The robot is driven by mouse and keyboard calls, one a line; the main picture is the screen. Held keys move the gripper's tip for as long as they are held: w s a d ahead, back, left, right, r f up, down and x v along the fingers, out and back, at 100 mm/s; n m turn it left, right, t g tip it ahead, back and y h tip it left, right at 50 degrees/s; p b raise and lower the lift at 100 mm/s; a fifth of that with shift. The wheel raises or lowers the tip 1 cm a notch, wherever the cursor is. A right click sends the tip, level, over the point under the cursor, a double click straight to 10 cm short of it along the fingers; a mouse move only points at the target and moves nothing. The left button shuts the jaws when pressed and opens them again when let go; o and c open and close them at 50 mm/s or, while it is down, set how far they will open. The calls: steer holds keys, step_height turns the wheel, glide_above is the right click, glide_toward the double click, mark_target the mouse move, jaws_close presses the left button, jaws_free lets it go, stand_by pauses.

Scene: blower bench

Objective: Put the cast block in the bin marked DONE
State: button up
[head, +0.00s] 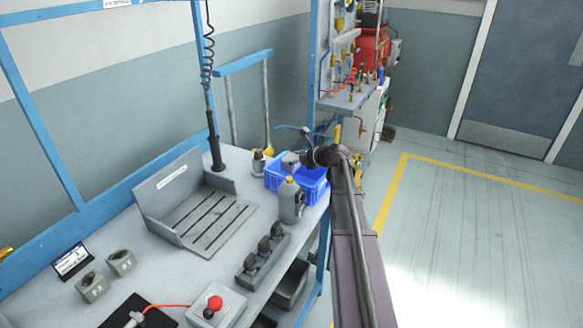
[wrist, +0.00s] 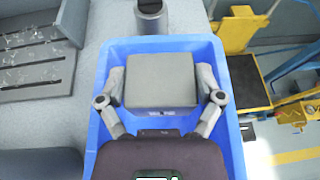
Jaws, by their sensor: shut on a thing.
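My gripper (wrist: 160,88) is shut on a grey cast block (wrist: 160,78). A finger presses on each side of the block in the wrist view. The blue bin (wrist: 219,55) lies beneath, and its rim surrounds the block and fingers in that view. In the head view the bin (head: 314,188) stands at the far right end of the bench, with my gripper (head: 293,160) over it. I cannot tell how far the block is above the bin floor. No marking is readable on the bin.
A grey bottle-like container (head: 291,202) stands in front of the bin. A small dark-topped container (head: 257,164) stands behind it. A slotted grey fixture (head: 205,220) fills the bench middle. A rack with dark knobs (head: 264,256) and a red-button box (head: 215,306) lie nearer.

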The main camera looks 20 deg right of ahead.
mark_target(297, 167)
steer(key=shift+f+b, duration=1.4)
steer(key=shift+f, duration=0.2)
steer(key=shift+f+b, duration=0.55)
steer(key=shift+f, duration=0.05)
steer(key=o, duration=1.1)
steer(key=shift+c, duration=0.2)
steer(key=shift+r, duration=0.25)
